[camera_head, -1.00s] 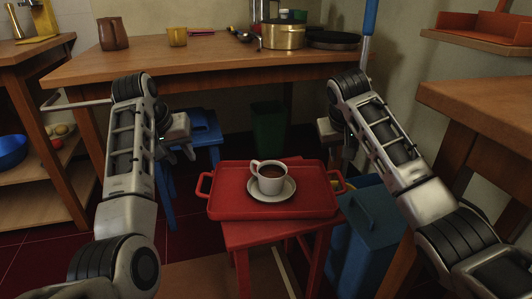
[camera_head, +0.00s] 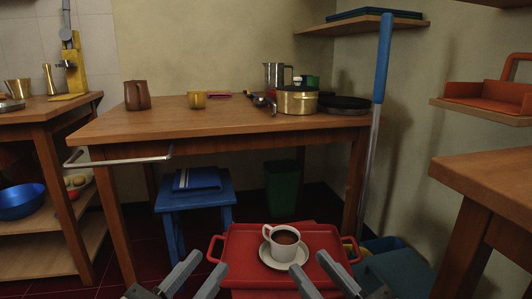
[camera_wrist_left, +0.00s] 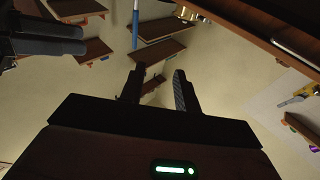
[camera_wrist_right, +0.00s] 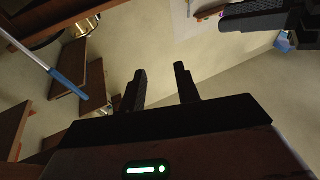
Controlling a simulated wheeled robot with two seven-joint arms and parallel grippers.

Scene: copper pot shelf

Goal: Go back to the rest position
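My left gripper (camera_head: 208,259) shows at the bottom of the head view, left of centre. Its two fingers are apart with nothing between them, as the left wrist view (camera_wrist_left: 158,80) also shows. My right gripper (camera_head: 307,259) is at the bottom, right of centre, in front of the tray. Its fingers are apart and empty in the right wrist view (camera_wrist_right: 161,76) too. Both grippers point up and forward in the head view. A red tray (camera_head: 240,244) holds a white cup (camera_head: 284,246) of dark drink on a white saucer (camera_head: 273,262).
A wooden table (camera_head: 200,124) stands ahead with a brass pot (camera_head: 297,102), a dark pan (camera_head: 345,104) and a brown jug (camera_head: 137,96). A blue stool (camera_head: 195,191) is beneath it. A wooden counter (camera_head: 490,160) is at the right. A blue-handled pole (camera_head: 383,60) stands near the wall.

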